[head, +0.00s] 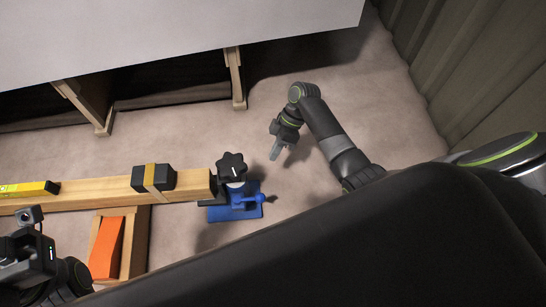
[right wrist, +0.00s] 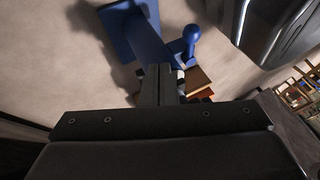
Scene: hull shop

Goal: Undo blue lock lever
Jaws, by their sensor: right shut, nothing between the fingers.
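The blue lock lever (head: 258,198) is a short blue bar with a round ball end, on a blue bracket (head: 246,212) at the right end of a wooden beam. In the right wrist view the lever's ball end (right wrist: 191,34) stands upper right of the fingertips, beside blue bracket parts (right wrist: 148,40). My right gripper (head: 274,157) is shut and empty, up and right of the lever and apart from it in the head view. Its fingers (right wrist: 158,70) are together in the wrist view. My left gripper (head: 28,262) is at the lower left; its fingers cannot be made out.
A black star knob (head: 231,165) stands just above the bracket. The wooden beam (head: 100,190) carries a black block (head: 140,178) with a tan strap and a yellow level (head: 28,188). An orange wedge (head: 106,247) lies below. A large white panel (head: 170,35) spans the top. Floor right of the lever is clear.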

